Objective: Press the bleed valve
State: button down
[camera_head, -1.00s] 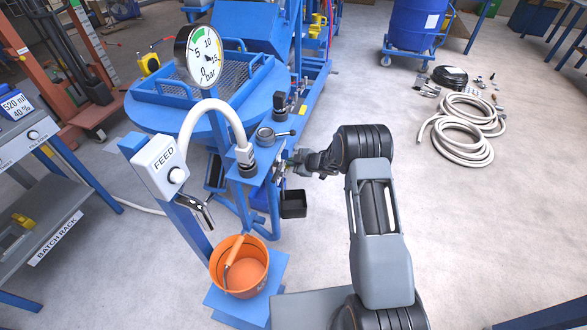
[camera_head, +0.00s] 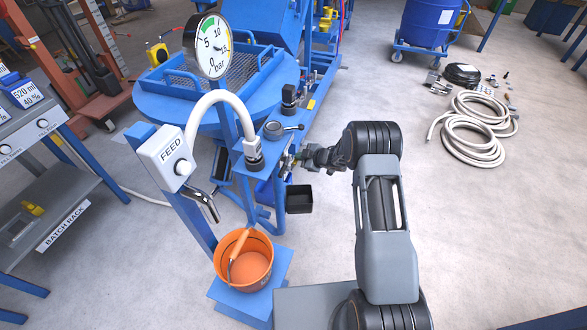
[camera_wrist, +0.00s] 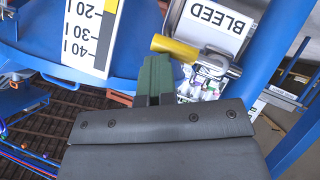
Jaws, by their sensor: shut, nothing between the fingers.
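The white BLEED label (camera_wrist: 215,20) shows at the top of the wrist view. Just below it is a yellow cylindrical handle (camera_wrist: 173,47), with a bright metal fitting (camera_wrist: 214,62) to its right; I take these to be the bleed valve. My gripper (camera_wrist: 157,62) is shut and empty, its green fingertips just below the yellow handle in the picture. Whether they touch it I cannot tell. In the head view my gripper (camera_head: 300,158) is at the right side of the blue stand (camera_head: 262,180). The valve is small and mostly hidden there.
The pressure gauge (camera_head: 212,46), white hose (camera_head: 221,100) and FEED box (camera_head: 164,155) are to the left. An orange bucket (camera_head: 243,262) stands on a blue platform. The floor to the right is clear up to the coiled hoses (camera_head: 475,137).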

jog(key=s+d+r+p, duration=0.3)
jog(key=d+r+p, duration=0.1)
jog(key=d+r, duration=0.4)
jog(key=shift+s+d+r, duration=0.15)
jog(key=shift+s+r, duration=0.25)
jog(key=shift+r, duration=0.35)
